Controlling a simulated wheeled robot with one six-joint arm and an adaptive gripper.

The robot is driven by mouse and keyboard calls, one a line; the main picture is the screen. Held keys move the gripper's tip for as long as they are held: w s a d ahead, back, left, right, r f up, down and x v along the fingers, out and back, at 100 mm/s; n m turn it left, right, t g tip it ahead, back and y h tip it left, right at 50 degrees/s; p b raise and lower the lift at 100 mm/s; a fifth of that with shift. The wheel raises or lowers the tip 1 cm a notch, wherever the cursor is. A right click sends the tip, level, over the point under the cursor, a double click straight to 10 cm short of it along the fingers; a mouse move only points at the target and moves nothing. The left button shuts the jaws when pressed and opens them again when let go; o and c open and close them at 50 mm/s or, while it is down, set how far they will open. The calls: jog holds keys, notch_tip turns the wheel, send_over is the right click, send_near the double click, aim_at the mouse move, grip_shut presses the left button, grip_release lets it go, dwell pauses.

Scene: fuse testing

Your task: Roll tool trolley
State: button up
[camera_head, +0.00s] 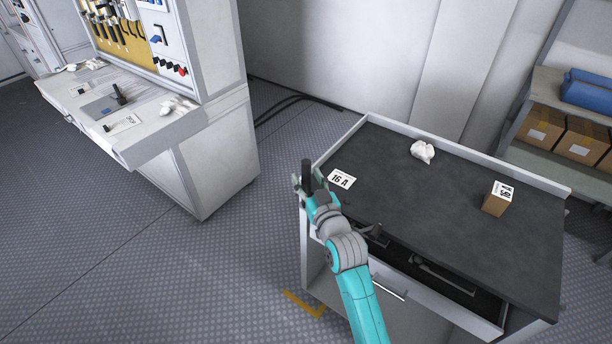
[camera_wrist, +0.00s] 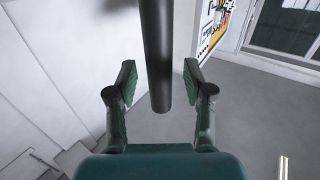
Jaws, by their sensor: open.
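The tool trolley (camera_head: 450,235) stands at the right in the head view, with a dark top, a pale raised rim and an open front drawer (camera_head: 440,275). A black round bar (camera_head: 306,170) stands at its left end; I cannot tell how it joins the trolley. In the wrist view the bar (camera_wrist: 157,55) runs down from the top edge, and its end lies between my fingers. My gripper (camera_wrist: 157,90) is open, with one finger on each side of the bar and visible gaps. In the head view my gripper (camera_head: 312,190) is at the trolley's left edge.
On the trolley top lie a "16 A" card (camera_head: 341,180), a crumpled white cloth (camera_head: 422,151) and a small brown box (camera_head: 496,200). A grey workbench (camera_head: 165,145) stands left, shelves (camera_head: 560,130) right. Open floor (camera_head: 130,260) lies between; cables (camera_head: 290,103) run near the wall.

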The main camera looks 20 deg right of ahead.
jog(key=shift+w, duration=0.75)
jog(key=shift+c, duration=0.3)
grip_shut()
